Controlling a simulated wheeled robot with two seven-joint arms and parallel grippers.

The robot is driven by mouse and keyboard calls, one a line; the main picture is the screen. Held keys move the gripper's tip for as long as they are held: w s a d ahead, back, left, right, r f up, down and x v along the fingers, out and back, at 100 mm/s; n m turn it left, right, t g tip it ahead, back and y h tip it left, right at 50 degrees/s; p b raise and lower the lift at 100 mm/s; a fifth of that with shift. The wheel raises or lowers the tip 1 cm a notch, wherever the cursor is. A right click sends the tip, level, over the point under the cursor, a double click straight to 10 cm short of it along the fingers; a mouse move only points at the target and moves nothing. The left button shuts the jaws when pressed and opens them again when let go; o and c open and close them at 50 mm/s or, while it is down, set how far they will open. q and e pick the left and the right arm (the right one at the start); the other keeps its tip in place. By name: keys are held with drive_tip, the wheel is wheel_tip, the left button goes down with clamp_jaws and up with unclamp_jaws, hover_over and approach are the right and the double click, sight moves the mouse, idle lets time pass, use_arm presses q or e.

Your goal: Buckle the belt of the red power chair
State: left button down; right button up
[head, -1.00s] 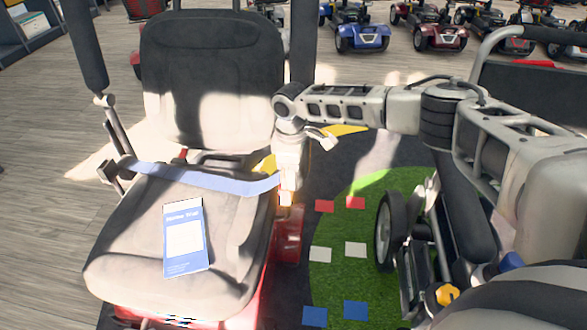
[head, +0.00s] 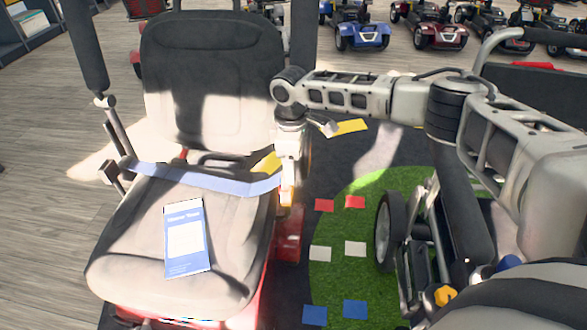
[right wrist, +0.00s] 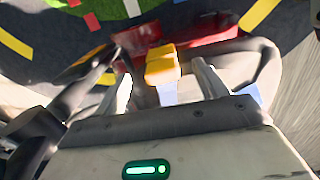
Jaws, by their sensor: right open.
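The red power chair has a grey seat (head: 120,265) and backrest. A light blue belt (head: 205,180) lies across the seat from the left armrest side to the right edge, where its end meets my right gripper (head: 287,190). In the right wrist view, my right gripper (right wrist: 163,72) is open, its two fingers apart on either side of a yellow-orange block (right wrist: 162,62), seemingly the buckle. A light blue piece shows just below the block. I cannot tell whether the belt's end is latched in it. My left gripper is not in view.
A blue and white leaflet (head: 187,240) lies on the seat. The chair's left armrest (head: 88,45) is raised. A folded wheelchair-like frame with a wheel (head: 385,232) stands to the right on green turf. Several scooters (head: 358,30) are parked at the back.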

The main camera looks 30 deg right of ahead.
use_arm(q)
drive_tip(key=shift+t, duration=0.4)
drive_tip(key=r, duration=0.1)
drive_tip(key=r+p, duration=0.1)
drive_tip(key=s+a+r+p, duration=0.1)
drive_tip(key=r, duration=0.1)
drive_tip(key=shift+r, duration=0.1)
use_arm(e)
wheel_tip(320, 180, up, 11)
drive_tip(key=shift+a+r, duration=0.15)
drive_tip(key=shift+r, duration=0.05)
drive_tip(key=shift+w, duration=0.1)
